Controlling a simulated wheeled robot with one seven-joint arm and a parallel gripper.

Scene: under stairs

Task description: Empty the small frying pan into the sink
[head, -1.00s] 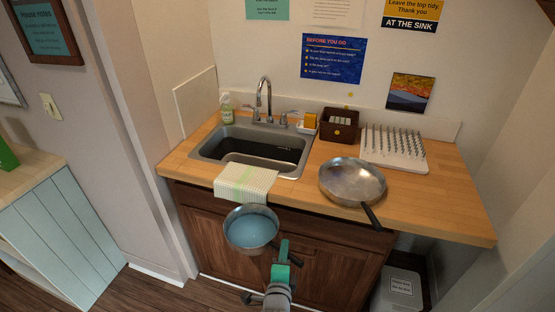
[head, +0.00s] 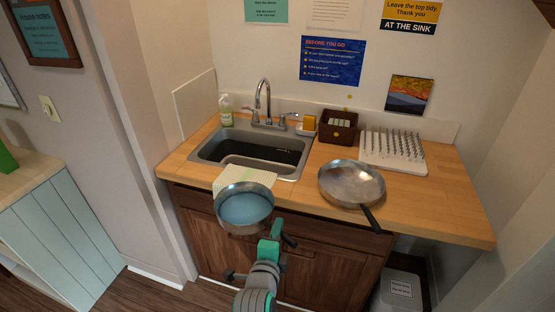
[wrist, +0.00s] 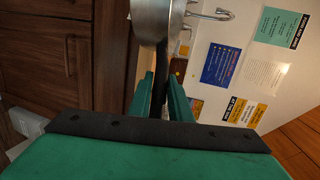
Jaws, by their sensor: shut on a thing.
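The small frying pan (head: 226,222) holds blue liquid and looks about level in the head view. My gripper (head: 277,243) is shut on its dark handle, which shows between the green fingers (wrist: 160,88) in the wrist view. The pan's metal side (wrist: 150,20) is at the top of that view. The pan is near the counter's front edge, and its rim covers part of the cloth in the picture. The steel sink (head: 205,152) lies beyond it, slightly left, with a dark basin and a faucet (head: 264,100) at the back.
A larger frying pan (head: 350,182) rests on the wooden counter (head: 440,205) right of the sink, its handle past the front edge. A cloth (head: 255,176) hangs over the front edge. A soap bottle (head: 226,110), a brown caddy (head: 338,128) and a white drying rack (head: 390,163) stand behind.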

